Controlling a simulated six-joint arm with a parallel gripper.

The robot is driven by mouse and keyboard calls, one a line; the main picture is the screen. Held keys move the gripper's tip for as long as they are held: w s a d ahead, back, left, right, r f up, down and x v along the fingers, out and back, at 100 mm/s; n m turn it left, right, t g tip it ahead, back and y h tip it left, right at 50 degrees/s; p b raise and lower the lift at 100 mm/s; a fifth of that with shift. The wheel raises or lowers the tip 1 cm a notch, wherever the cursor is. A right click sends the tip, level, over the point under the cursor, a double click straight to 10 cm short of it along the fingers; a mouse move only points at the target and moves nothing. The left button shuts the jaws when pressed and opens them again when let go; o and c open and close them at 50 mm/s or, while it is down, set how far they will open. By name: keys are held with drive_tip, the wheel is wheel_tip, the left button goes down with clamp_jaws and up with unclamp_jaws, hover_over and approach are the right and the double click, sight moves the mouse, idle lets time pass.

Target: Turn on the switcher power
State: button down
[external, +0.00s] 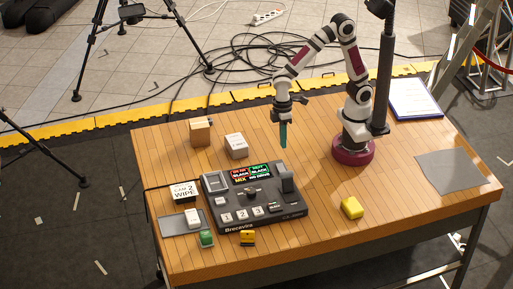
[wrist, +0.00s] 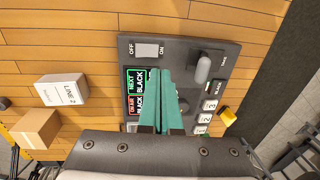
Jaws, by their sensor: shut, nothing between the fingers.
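The dark switcher console (external: 262,214) sits on the wooden table, its lit screen (external: 250,172) facing up. In the wrist view, the power switch (wrist: 147,50) is a pale rocker set between the labels OFF and ON, near the top edge of the console (wrist: 180,44). I cannot tell which way it is tipped. My gripper (external: 283,146) has its teal fingers shut and empty, pointing down in the air near the back right of the console. In the wrist view the fingers (wrist: 160,72) cover part of the screen, with the switch beyond their tips.
A lever (wrist: 203,68) stands beside the power switch, with numbered buttons (wrist: 209,105) nearby. A LINE 2 box (wrist: 62,90) and a cardboard box (external: 201,134) stand behind the console. The table between that block and the grey mat (external: 455,172) is clear.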

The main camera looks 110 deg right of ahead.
drive_tip(key=r, duration=0.4)
drive_tip(key=shift+a+r, duration=0.1)
drive_tip(key=shift+a, duration=0.15)
drive_tip(key=s+d+r+m, duration=0.1)
drive_tip(key=s+m, duration=0.1)
drive_tip(key=s, duration=0.7)
drive_tip(key=s+d+r+m, duration=0.1)
drive_tip(key=s+d+m, duration=0.1)
drive_tip(key=s, duration=0.7)
drive_tip(key=shift+s+d+r+m, duration=0.15)
drive_tip(key=shift+s+d+m, duration=0.2)
drive_tip(key=shift+m, duration=0.45)
idle(0.3)
